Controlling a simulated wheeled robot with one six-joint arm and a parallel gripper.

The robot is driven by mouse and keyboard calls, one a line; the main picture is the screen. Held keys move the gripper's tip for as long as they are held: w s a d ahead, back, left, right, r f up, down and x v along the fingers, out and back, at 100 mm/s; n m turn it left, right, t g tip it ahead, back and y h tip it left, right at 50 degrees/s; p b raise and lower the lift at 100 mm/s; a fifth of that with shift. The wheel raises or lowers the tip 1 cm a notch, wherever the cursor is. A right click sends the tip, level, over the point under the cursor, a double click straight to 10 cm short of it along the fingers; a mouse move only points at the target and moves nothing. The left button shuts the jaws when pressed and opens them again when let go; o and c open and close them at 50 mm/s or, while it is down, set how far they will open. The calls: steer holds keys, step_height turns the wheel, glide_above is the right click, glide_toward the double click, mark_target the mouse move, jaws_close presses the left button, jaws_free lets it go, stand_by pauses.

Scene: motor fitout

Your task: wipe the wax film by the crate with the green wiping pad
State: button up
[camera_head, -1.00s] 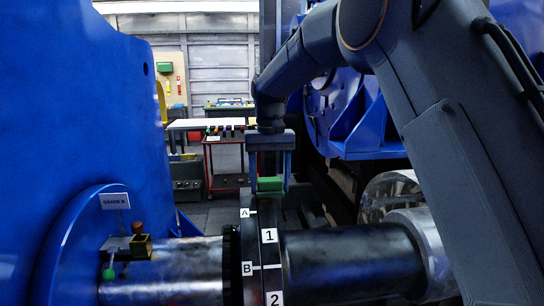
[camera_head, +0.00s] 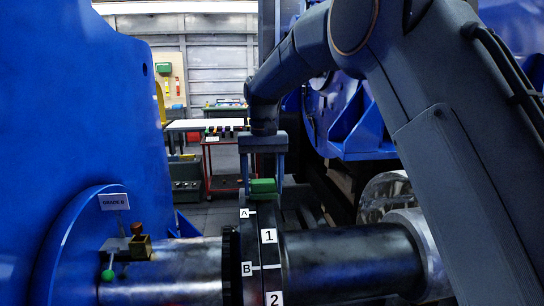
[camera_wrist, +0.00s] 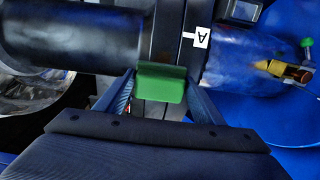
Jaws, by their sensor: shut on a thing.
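My gripper (camera_head: 263,188) points down and is shut on the green wiping pad (camera_head: 263,185), held at the top of the dark coupling flange (camera_head: 254,225). The pad also shows between the two fingers in the wrist view (camera_wrist: 162,84), close to the flange's edge. I cannot tell whether the pad touches the flange. I cannot make out a wax film or be sure of a crate in either view.
The flange carries labels A, B, 1 and 2. A shiny shaft (camera_head: 190,268) runs left to a blue housing (camera_head: 85,120), with a small brass block (camera_head: 140,247) and green knob (camera_head: 108,274) near it. A dark shaft (camera_head: 345,258) runs right. A red cart (camera_head: 222,150) stands behind.

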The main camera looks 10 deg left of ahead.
steer(key=shift+w+d, duration=0.15)
steer(key=shift+d, duration=0.8)
steer(key=shift+a, duration=0.2)
steer(key=shift+s+a, duration=0.25)
steer(key=shift+a, duration=0.55)
steer(key=shift+s+a, duration=0.2)
steer(key=shift+a, duration=0.6)
steer(key=shift+w+d, duration=0.2)
steer(key=shift+d, duration=0.75)
steer(key=shift+w+d, duration=0.2)
steer(key=shift+d, duration=0.75)
steer(key=shift+w+r, duration=0.1)
steer(key=shift+r, duration=0.05)
step_height(320, 180, up, 8)
steer(key=shift+f, duration=0.25)
steer(key=shift+r, duration=0.15)
